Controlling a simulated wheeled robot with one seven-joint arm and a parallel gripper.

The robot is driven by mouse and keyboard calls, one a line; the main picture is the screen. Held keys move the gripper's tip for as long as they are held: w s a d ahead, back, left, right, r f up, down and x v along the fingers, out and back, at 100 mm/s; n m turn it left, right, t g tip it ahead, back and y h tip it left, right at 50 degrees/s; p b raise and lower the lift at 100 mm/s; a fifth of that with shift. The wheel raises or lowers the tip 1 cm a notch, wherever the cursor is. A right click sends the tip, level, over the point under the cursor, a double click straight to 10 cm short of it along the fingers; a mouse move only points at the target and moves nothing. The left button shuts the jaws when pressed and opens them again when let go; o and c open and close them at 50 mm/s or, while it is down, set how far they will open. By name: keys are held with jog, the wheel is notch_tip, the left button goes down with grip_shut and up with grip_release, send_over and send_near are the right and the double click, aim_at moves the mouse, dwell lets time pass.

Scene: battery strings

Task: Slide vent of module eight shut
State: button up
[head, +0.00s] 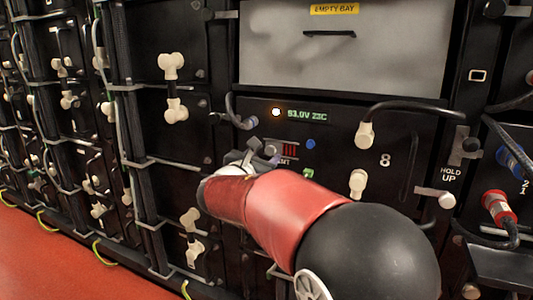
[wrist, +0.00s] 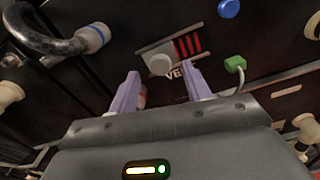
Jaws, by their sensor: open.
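Module eight (head: 335,150) is the black front marked "8" below the empty bay. Its vent (head: 290,151) is a small slotted plate with red bars showing. In the wrist view the vent (wrist: 188,46) has a round grey knob (wrist: 160,64) at the left of the red bars. My gripper (head: 250,158) is at the vent's left in the head view, partly hidden by my arm. In the wrist view my gripper (wrist: 160,71) is open, its two fingers apart with the knob between their tips. I cannot tell whether either finger touches the knob.
A blue button (wrist: 229,8) and a green plug (wrist: 235,63) with a lead sit right of the vent. A dark cable (wrist: 55,42) with a blue band lies left. White terminals (head: 358,182) and a "HOLD UP" latch (head: 436,196) stand to the right.

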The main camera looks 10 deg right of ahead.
aim_at(272, 150)
jog(key=shift+x, duration=1.4)
jog(key=shift+s, duration=0.1)
jog(key=shift+d, duration=0.1)
grip_shut()
